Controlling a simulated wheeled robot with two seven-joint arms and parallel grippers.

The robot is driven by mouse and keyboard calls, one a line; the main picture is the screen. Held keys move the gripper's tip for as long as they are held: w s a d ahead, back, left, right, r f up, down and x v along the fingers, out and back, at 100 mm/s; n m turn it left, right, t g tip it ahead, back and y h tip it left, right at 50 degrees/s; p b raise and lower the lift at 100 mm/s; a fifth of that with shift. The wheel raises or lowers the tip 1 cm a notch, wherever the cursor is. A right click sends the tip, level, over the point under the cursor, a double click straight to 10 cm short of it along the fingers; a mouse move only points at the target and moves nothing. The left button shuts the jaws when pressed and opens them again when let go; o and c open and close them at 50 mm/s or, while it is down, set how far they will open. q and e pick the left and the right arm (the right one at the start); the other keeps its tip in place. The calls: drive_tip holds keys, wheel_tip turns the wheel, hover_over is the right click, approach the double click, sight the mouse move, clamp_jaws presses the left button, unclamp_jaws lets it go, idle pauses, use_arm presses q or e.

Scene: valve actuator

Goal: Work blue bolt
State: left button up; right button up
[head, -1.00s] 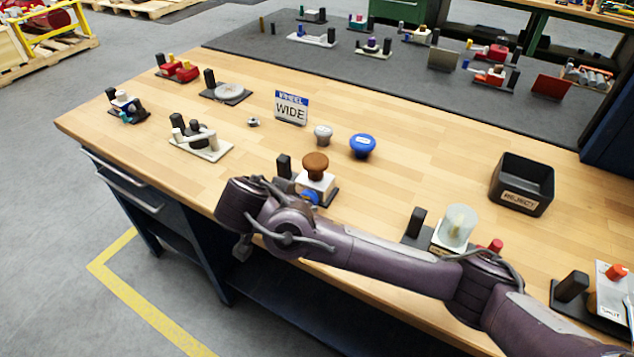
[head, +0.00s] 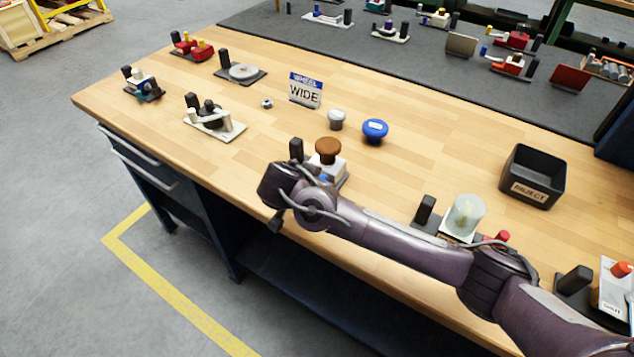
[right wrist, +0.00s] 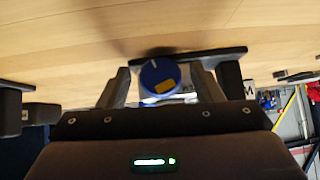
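A white block with a brown mushroom knob (head: 328,147) on top stands on a dark base near the bench's front edge. A little of its blue front part (head: 325,178) shows beside my right wrist. My right gripper (right wrist: 163,92) is open, one finger on each side of the blue head. Narrow gaps seem to show; contact cannot be told. In the head view my right wrist hides its fingers. My left gripper is out of view.
A blue knob (head: 375,130), a grey knob (head: 337,119) and a WIDE sign (head: 305,92) stand behind the block. A black REJECT bin (head: 531,178) is farther right.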

drive_tip(key=c, duration=0.9)
drive_tip(key=shift+w+a+r+n+g+h, duration=0.15)
drive_tip(key=shift+n+g+h, duration=0.25)
drive_tip(key=shift+h, duration=0.2)
drive_tip(key=shift+f+n+g+h, duration=0.2)
drive_tip(key=shift+n+g+h, duration=0.25)
drive_tip(key=shift+h, duration=0.45)
drive_tip(key=o, duration=1)
drive_tip(key=shift+v, duration=3.95)
